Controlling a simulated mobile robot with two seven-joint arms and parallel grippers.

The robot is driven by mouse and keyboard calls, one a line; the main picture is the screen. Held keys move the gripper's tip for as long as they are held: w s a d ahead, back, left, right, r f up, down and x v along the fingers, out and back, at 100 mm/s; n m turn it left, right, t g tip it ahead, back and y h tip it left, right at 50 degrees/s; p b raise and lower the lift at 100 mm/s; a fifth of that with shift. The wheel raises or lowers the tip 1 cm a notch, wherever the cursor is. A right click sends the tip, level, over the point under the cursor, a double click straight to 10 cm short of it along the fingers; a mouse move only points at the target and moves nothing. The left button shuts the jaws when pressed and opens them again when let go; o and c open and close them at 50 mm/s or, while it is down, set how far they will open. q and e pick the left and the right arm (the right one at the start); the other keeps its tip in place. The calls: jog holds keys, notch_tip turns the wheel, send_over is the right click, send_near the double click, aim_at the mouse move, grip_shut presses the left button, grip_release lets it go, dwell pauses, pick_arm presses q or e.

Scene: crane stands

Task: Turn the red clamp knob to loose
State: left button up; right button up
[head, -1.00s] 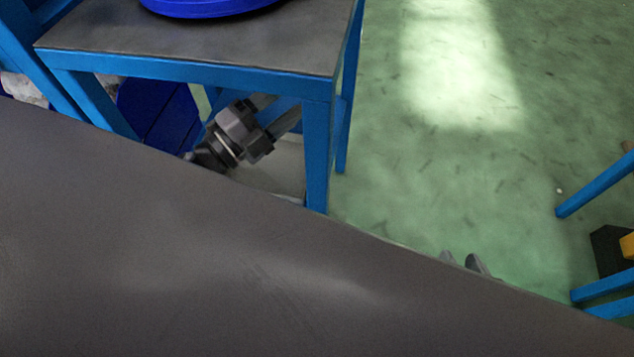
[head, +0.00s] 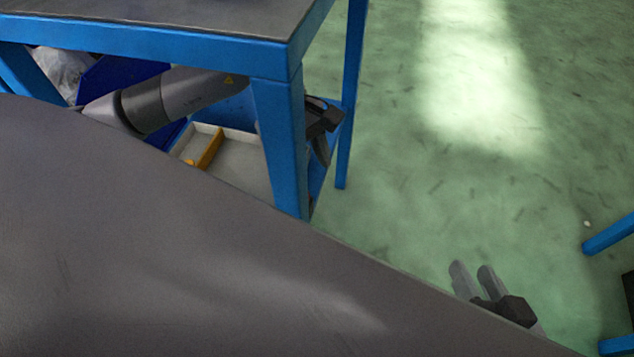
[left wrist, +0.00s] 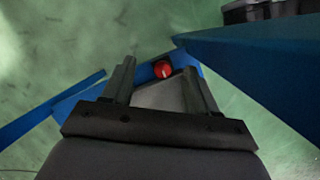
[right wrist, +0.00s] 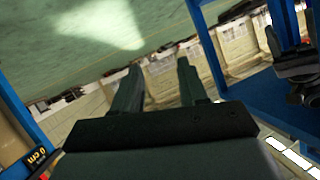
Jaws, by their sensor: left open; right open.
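The red clamp knob (left wrist: 163,69) shows in the left wrist view as a small round red knob with a pale mark, on or beside a blue frame part. It appears between the fingertips of my open left gripper (left wrist: 158,66); how far beyond them it lies I cannot tell. In the head view my left gripper (head: 322,140) is partly hidden behind a blue table leg, and the knob is not visible. My right gripper (head: 474,272) is open and empty over the floor, past the dark surface's edge. Its spread fingers also show in the right wrist view (right wrist: 159,66).
A blue-framed table (head: 268,60) with a grey top stands over my left arm. Below it are a pale tray (head: 235,165) with a yellow item and a blue bin (head: 115,75). A dark surface (head: 150,240) fills the foreground.

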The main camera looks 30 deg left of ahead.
pick_arm(q)
jog(key=f+m+y, duration=0.1)
jog(key=a+m+y, duration=0.1)
jog(key=y, duration=0.1)
jog(key=shift+w+a+f+b, duration=0.1)
jog(key=shift+a+f+b, duration=0.2)
jog(key=shift+f+b, duration=1.25)
jog(key=shift+f, duration=2.35)
jog(key=c, duration=1.1)
